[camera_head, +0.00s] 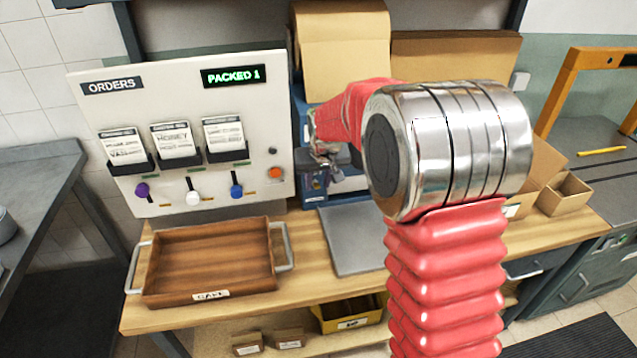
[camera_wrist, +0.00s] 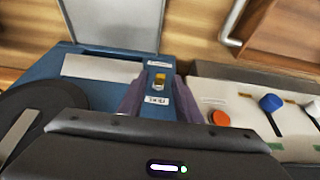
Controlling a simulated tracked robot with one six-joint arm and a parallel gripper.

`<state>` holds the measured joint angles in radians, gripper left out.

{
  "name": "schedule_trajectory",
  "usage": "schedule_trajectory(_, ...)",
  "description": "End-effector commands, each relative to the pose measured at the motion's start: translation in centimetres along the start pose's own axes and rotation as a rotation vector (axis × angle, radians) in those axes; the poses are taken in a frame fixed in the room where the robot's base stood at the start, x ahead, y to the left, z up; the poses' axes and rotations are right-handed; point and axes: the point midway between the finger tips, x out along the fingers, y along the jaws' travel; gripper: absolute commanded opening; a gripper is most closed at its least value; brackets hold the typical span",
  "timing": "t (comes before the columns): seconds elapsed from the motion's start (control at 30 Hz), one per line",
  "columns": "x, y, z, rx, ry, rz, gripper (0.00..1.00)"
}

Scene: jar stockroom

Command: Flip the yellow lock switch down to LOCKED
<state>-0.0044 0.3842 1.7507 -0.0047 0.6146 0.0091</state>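The yellow lock switch (camera_wrist: 160,82) shows in the wrist view on a narrow blue panel, between two small white labels whose words I cannot read. Which way it is set is not clear. My gripper (camera_wrist: 159,88) has its two purplish fingers apart, one on each side of the switch, with nothing seen held. I cannot tell whether the fingers touch the panel. In the head view my gripper (camera_head: 326,152) is at the blue machine (camera_head: 313,188), right of the orders board, and the switch cannot be made out there.
The white orders board (camera_head: 245,122) has card holders, coloured levers and an orange button (camera_head: 275,173) close beside the machine. A wooden tray (camera_head: 209,260) sits on the bench in front of it. A grey plate (camera_head: 352,238) lies before the machine. Cardboard boxes (camera_head: 345,50) stand behind.

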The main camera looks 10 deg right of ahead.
Motion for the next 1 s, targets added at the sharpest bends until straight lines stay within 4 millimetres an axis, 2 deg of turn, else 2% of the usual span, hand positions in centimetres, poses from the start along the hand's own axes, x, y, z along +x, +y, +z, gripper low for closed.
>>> schedule_trajectory(0.13,0.78,-0.01,-0.01,0.0,0.0,0.0,0.31)
schedule_trajectory(0.4,0.87,-0.04,-0.02,-0.001,0.001,0.0,0.31)
schedule_trajectory(0.83,0.85,-0.07,-0.02,-0.001,0.001,0.0,0.02)
schedule_trajectory(1.0,0.84,-0.07,-0.02,-0.001,0.001,0.0,0.0)
